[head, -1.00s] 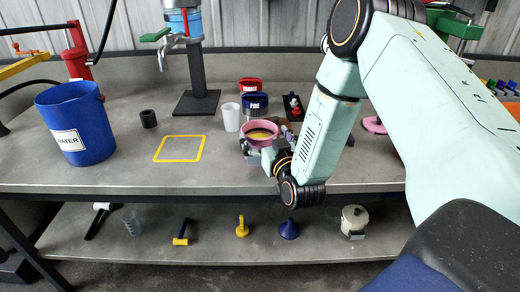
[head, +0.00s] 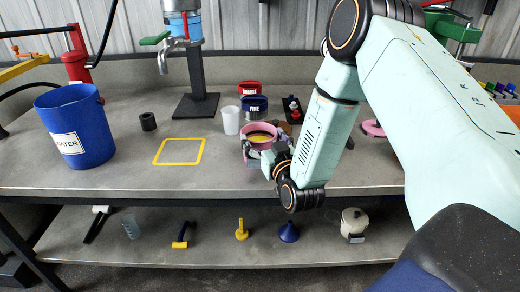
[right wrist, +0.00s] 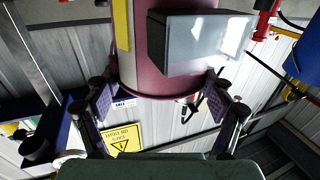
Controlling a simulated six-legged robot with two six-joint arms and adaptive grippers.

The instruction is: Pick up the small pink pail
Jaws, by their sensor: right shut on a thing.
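The small pink pail (head: 260,129) is upright near the middle of the bench, with something yellow inside. My right gripper (head: 264,152) is at its front side, its fingers closed on the pail. In the right wrist view the pail's dark pink wall (right wrist: 155,82) is between the two fingers of my right gripper (right wrist: 162,98). The fingers and wrist hide the pail's lower part in the head view, so I cannot tell whether its base touches the bench. My left gripper is not in view.
A white cup (head: 230,120) stands just left of the pail. A blue container (head: 254,104) and a red one (head: 250,88) are behind it. A yellow square outline (head: 179,151) marks bare bench. A blue water bucket (head: 75,125) is at the left.

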